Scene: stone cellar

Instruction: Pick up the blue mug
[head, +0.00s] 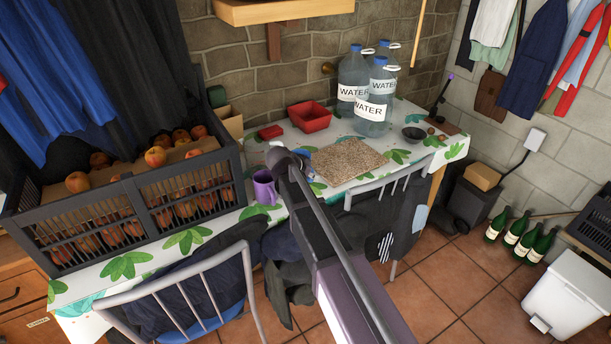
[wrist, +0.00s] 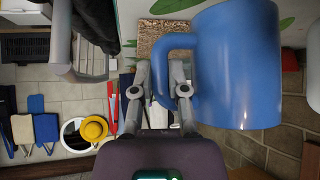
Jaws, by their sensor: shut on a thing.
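The blue mug (wrist: 238,65) fills the upper right of the wrist view, close to the camera, with its handle on the left. My gripper (wrist: 162,72) is shut on the handle, with the mug's body beside the right finger. A separate purple mug (head: 264,189) stands on the tablecloth just left of my arm. I cannot tell how far the blue mug is from the tabletop.
The table (head: 128,266) holds a crate of fruit (head: 140,200), a red bin (head: 310,117), a brown mat (head: 348,160), a dark bowl (head: 414,134) and several water bottles (head: 374,100). Chairs (head: 190,290) stand at the front edge. A wooden shelf (head: 284,12) hangs above.

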